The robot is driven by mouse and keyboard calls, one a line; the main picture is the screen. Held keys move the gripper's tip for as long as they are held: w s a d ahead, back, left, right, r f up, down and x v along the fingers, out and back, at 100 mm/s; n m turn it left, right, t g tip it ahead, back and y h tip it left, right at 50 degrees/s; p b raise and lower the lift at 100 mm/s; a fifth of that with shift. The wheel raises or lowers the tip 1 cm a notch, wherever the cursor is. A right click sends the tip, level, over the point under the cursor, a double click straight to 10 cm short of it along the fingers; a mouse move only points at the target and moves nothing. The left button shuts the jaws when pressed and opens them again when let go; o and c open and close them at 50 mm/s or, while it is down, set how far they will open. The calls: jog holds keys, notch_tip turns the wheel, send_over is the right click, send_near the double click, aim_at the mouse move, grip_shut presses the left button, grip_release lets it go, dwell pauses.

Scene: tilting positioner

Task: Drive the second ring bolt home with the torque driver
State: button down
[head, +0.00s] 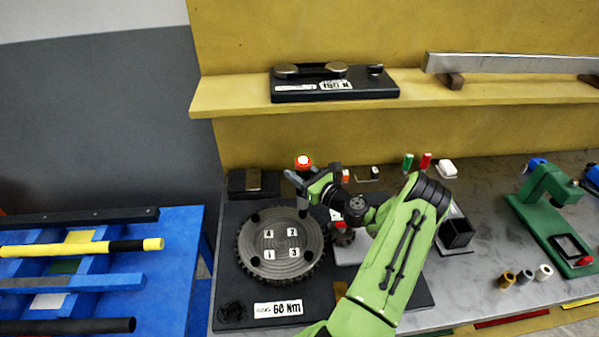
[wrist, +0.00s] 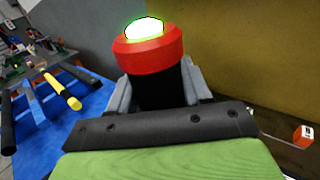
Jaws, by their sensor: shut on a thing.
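My gripper (head: 305,180) is shut on the torque driver (head: 303,162), an upright dark cylinder with a red collar and a lit cap. In the wrist view the driver (wrist: 150,55) stands between the grey fingers, its cap glowing pale green-white. The toothed round ring (head: 281,268) lies on a dark base at the left of the bench, with number labels on its face. The driver is over the ring's upper right edge, by the label that looks like 2. A dark bolt head (head: 255,218) shows at the upper left. Whether the driver's tip touches a bolt cannot be told.
A "68 Nm" plate (head: 278,308) lies in front of the ring. A shelf (head: 240,93) behind carries a black device (head: 335,83) and a metal bar (head: 510,64). A green press (head: 550,200) and small parts stand at right. A blue rack (head: 180,230) with rods is at left.

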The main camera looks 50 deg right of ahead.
jog(key=shift+s+f+b, duration=0.1)
jog(key=shift+f+b, duration=0.3)
jog(key=shift+f, duration=0.35)
dwell(2.1)
jog(key=shift+r, duration=0.1)
